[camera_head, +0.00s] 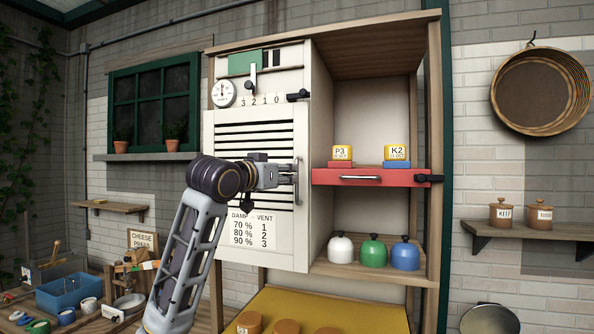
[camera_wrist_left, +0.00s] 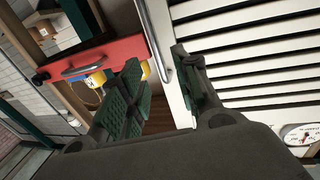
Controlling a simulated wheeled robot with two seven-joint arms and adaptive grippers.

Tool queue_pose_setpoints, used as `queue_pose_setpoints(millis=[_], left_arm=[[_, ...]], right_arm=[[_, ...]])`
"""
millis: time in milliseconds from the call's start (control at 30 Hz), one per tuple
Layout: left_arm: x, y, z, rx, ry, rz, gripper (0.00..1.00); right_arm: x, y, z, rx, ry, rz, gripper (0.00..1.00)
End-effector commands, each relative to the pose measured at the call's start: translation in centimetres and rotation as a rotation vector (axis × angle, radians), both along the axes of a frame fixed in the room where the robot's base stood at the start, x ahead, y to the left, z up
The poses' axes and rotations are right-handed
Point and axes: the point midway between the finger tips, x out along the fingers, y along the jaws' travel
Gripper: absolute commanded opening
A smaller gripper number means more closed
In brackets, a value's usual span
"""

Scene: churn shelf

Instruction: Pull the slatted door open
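The white slatted door (camera_head: 225,170) is on the left of the cabinet front and looks shut. Its slats also show at the right of the left wrist view (camera_wrist_left: 245,60). A vertical metal handle (camera_head: 297,182) runs along its right edge. In the left wrist view the handle (camera_wrist_left: 156,42) lies between the fingertips, nearer the right-hand finger. My left gripper (camera_head: 280,174) is at the handle with its fingers apart, one on each side of the bar. I see no clear contact. My right gripper is not in view.
A red drawer (camera_head: 335,178) with a metal handle and black latch is right of the door. It carries jars marked P3 (camera_head: 342,153) and K2 (camera_head: 397,153). White, green and blue domed weights (camera_head: 373,252) stand on the lower shelf. A dial (camera_head: 222,94) and levers sit above the slats.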

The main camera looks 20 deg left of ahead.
Motion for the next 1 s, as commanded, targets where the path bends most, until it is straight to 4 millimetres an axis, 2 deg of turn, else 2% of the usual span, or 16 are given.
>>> queue_pose_setpoints(millis=[300,500,700,1000], left_arm=[[4.0,-1.0,0.2,-0.001,0.002,0.0,0.32],[5.8,-1.4,0.2,0.0,0.001,-0.001,0.32],[6.7,-1.6,0.1,0.0,0.0,-0.001,0.32],[6.9,-1.6,0.0,0.0,0.0,0.0,0.32]], right_arm=[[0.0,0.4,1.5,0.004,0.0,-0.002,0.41],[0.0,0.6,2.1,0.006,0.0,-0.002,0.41],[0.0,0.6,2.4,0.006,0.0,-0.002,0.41],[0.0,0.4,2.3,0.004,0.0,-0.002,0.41]])
